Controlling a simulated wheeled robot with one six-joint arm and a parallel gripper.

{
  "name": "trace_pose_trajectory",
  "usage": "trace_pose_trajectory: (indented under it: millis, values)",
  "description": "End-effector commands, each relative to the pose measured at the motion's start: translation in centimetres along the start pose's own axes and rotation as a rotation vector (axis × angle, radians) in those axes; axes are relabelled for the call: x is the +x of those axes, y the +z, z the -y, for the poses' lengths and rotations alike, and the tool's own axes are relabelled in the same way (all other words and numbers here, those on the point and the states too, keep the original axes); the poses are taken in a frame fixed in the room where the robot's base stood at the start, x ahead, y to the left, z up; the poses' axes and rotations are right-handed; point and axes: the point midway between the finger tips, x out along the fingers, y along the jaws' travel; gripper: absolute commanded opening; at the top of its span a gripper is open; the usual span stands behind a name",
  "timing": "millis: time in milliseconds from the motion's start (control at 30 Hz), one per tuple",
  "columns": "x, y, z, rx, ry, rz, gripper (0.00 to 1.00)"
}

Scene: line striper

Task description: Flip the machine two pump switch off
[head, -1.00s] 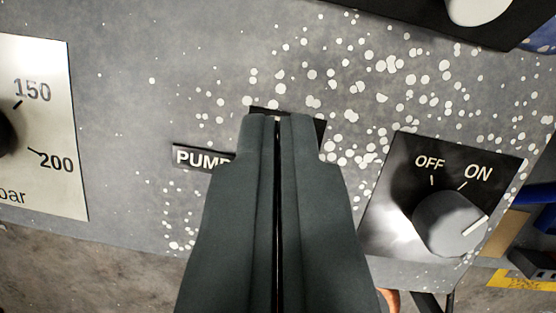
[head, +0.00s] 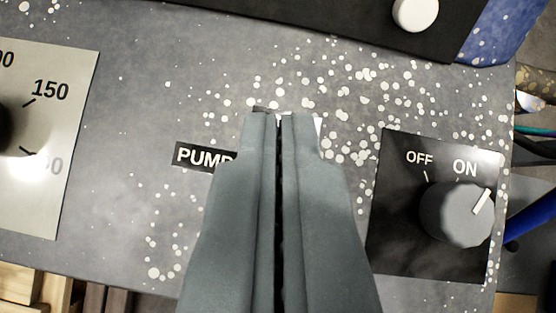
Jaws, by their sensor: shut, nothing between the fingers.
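My gripper (head: 279,118) is shut and empty, its fingers pointing up the picture over a grey, white-speckled panel. A black label reading "PUMP" (head: 203,157) lies just left of the fingers, its right end partly covered by them. The pump switch beside the label is mostly hidden behind the fingertips; only a dark edge and a small pale edge show around them. I cannot tell the switch's position or whether the fingers touch it.
A round grey knob (head: 458,213) on a black OFF/ON plate (head: 395,245) stands to the right, its white mark toward ON. A pressure dial plate (head: 62,130) is at the left. A black plate with a white knob (head: 416,13) is at the top right.

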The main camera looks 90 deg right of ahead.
Motion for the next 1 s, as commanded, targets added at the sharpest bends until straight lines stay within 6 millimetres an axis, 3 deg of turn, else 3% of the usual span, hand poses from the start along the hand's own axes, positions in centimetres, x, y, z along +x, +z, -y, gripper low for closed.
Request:
trace_pose_trajectory:
  millis: [1000]
  values:
    - [-1.2,-1.1,-0.1,0.001,0.0,0.002,0.0]
